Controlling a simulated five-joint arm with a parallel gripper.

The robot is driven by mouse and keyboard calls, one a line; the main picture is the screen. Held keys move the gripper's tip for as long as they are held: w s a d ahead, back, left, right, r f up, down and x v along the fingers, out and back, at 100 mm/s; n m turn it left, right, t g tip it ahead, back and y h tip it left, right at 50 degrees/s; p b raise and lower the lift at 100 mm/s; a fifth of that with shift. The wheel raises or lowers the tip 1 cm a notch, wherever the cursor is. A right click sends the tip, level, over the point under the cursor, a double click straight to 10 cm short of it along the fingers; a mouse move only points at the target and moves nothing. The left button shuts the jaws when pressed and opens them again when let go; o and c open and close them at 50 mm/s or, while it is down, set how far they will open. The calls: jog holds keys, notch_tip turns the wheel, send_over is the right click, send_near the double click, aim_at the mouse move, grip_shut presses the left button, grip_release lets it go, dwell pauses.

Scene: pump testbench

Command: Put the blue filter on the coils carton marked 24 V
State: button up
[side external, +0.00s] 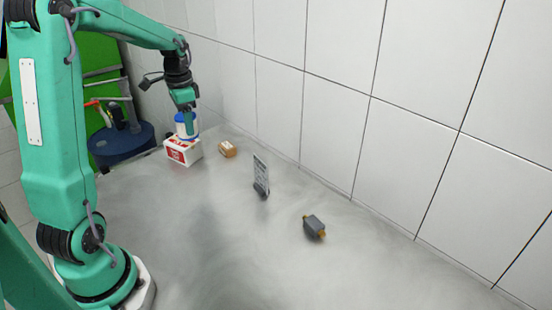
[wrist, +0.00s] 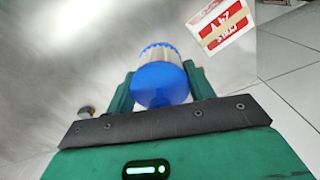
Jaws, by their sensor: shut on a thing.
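The blue filter (wrist: 160,85), with a blue end and a white ribbed body, is between the green fingers of my gripper (wrist: 161,88) in the wrist view. My gripper (side external: 188,112) is shut on it. In the side view the filter (side external: 184,126) shows just above and behind the top of the coils carton (side external: 183,151), a white and red box on the table. In the wrist view the carton (wrist: 222,22), marked COILS 24 V, lies up and right of the filter, apart from it in the picture. I cannot tell whether they touch.
A small brown box (side external: 227,149) sits right of the carton. A grey upright panel on a stand (side external: 261,176) and a dark grey part with yellow ends (side external: 314,226) stand farther right. A blue drum (side external: 121,150) is at left. A tiled wall runs behind. The front table is clear.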

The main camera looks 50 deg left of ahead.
jog(key=w+r+m, duration=0.2)
jog(key=w+r, duration=0.1)
jog(key=w, duration=0.2)
jog(key=a+f, duration=0.2)
jog(key=a, duration=0.2)
jog(key=s+a+f, duration=0.1)
jog(key=a+f, duration=0.2)
jog(key=a, duration=0.1)
jog(key=s+a+f, duration=0.1)
jog(key=a+f, duration=0.1)
jog(key=a, duration=0.2)
jog(key=shift+s+f, duration=0.15)
jog(key=shift+f, duration=0.05)
jog(key=shift+f, duration=0.1)
jog(key=shift+f, duration=1.9)
jog(key=shift+f, duration=0.15)
jog(key=o, duration=1)
notch_tip(320, 180, up, 12)
jog(key=shift+r, duration=0.2)
